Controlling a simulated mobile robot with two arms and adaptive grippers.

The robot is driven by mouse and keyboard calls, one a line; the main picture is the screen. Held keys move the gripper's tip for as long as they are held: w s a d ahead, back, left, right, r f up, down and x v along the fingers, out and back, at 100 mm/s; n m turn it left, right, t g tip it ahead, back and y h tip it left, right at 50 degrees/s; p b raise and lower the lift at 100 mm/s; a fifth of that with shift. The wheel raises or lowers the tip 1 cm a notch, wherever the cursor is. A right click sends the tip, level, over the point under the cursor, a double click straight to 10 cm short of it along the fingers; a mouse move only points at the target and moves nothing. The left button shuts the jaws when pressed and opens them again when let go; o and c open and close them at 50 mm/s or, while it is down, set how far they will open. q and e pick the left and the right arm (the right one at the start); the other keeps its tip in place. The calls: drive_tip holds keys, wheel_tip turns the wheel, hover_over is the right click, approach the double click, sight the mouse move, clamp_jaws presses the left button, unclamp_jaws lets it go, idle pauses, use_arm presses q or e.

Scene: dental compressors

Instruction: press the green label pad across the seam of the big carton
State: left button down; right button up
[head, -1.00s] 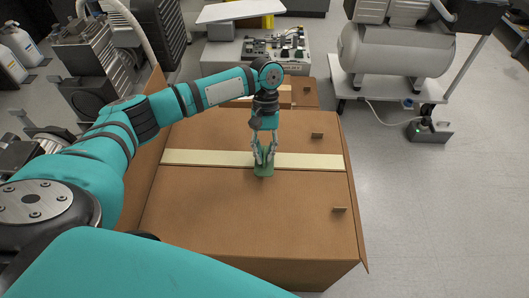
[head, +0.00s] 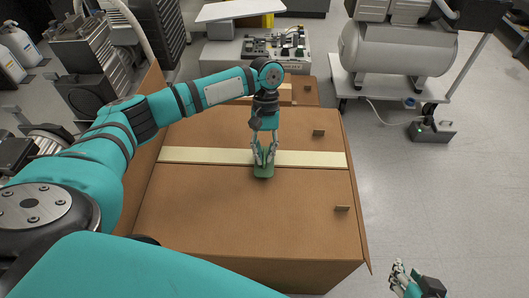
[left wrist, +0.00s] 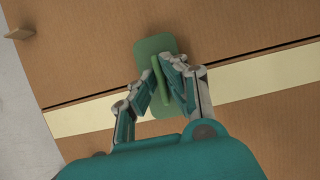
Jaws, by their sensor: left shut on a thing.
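The big carton (head: 215,205) stands closed in front of me, with a pale strip (head: 200,156) along its top beside a dark seam line. My left gripper (head: 264,158) points down at the middle of the carton and is shut on the raised grip of the green label pad (head: 264,172). In the left wrist view the pad (left wrist: 153,46) lies over the dark seam and part of the pale strip. I cannot tell whether it touches the carton. My right gripper (head: 402,274) is empty at the bottom right, beside the carton; its finger opening is unclear.
Small brown tabs (head: 342,208) stick up on the carton's right side. A grey compressor tank (head: 395,50) on a white stand is at the back right. A control panel (head: 280,47) stands behind the carton. The floor on the right is mostly clear.

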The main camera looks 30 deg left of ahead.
use_arm(q)
drive_tip(key=shift+f+b, duration=0.3)
drive_tip(key=shift+b, duration=0.05)
drive_tip(key=shift+f+b, duration=0.15)
drive_tip(key=shift+b, duration=0.2)
use_arm(e)
drive_tip(key=w+a+r+t+y, duration=0.1)
drive_tip(key=w+a+r+t, duration=0.1)
drive_tip(key=w+r+t, duration=0.2)
drive_tip(key=shift+w+r, duration=0.15)
drive_tip(key=shift+w, duration=0.3)
use_arm(q)
drive_tip(key=shift+f, duration=0.4)
use_arm(e)
drive_tip(key=shift+s+d+f+g, duration=0.2)
drive_tip(key=shift+s+f+g, duration=0.15)
drive_tip(key=shift+f+g, duration=0.1)
use_arm(q)
drive_tip(key=shift+s+f, duration=0.1)
drive_tip(key=shift+f, duration=0.25)
use_arm(e)
drive_tip(key=shift+s+f, duration=0.2)
idle(0.9)
use_arm(q)
drive_tip(key=c, duration=1.4)
unclamp_jaws()
drive_tip(key=shift+r, duration=0.1)
drive_tip(key=v, duration=1.2)
